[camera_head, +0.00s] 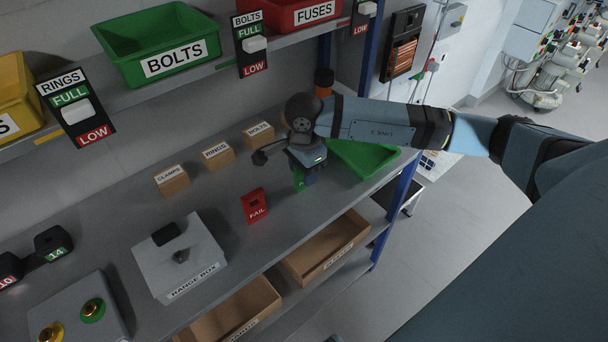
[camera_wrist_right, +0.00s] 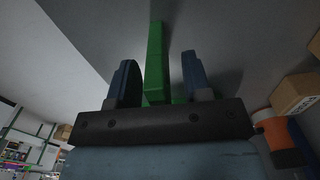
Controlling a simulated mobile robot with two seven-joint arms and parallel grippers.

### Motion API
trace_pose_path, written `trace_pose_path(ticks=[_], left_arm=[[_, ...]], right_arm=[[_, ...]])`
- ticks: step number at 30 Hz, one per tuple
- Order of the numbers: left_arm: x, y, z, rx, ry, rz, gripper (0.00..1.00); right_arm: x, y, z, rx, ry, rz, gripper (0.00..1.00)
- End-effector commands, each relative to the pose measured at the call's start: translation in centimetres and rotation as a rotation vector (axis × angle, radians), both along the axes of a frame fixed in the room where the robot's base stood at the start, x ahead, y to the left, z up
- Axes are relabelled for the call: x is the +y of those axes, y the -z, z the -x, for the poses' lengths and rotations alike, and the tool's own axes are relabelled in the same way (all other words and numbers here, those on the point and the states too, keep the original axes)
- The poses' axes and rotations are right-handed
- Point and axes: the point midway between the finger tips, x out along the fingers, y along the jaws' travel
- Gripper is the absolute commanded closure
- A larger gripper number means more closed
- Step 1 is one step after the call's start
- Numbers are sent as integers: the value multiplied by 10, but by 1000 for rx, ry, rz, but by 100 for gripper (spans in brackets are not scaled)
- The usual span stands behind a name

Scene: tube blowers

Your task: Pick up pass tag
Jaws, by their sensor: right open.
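A green tag (camera_head: 298,181) stands on the bench, partly hidden behind my right gripper; I cannot read a label on it, and I take it for the pass tag. In the right wrist view the green tag (camera_wrist_right: 155,50) stands between the two dark fingers of my right gripper (camera_wrist_right: 160,78). A gap shows on each side of it, wider on the right. My right gripper (camera_head: 308,177) is open and points down at the bench around the tag. A red FAIL tag (camera_head: 255,205) stands to the left on the bench. My left gripper is not in view.
Small cardboard boxes (camera_head: 216,155) line the back of the bench. A green tray (camera_head: 365,157) lies right of my gripper. A grey range box (camera_head: 180,258) stands to the left. Open cardboard bins (camera_head: 326,248) sit below the front edge. A shelf with bins hangs above.

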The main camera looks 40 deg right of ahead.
Motion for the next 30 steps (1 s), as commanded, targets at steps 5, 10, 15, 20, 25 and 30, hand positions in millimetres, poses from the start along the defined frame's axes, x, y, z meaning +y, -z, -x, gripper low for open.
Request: trace_pose_path(ticks=[5, 10, 15, 20, 25, 30], left_arm=[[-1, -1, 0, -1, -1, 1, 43], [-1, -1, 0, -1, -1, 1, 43], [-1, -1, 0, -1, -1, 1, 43], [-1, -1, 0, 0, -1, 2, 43], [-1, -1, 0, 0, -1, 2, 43], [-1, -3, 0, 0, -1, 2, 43]], right_arm=[[0, 1, 0, -1, 0, 0, 55], [0, 1, 0, -1, 0, 0, 85], [0, 1, 0, -1, 0, 0, 100], [0, 1, 0, -1, 0, 0, 100], [0, -5, -1, -2, 0, 0, 100], [0, -24, -1, -4, 0, 1, 100]])
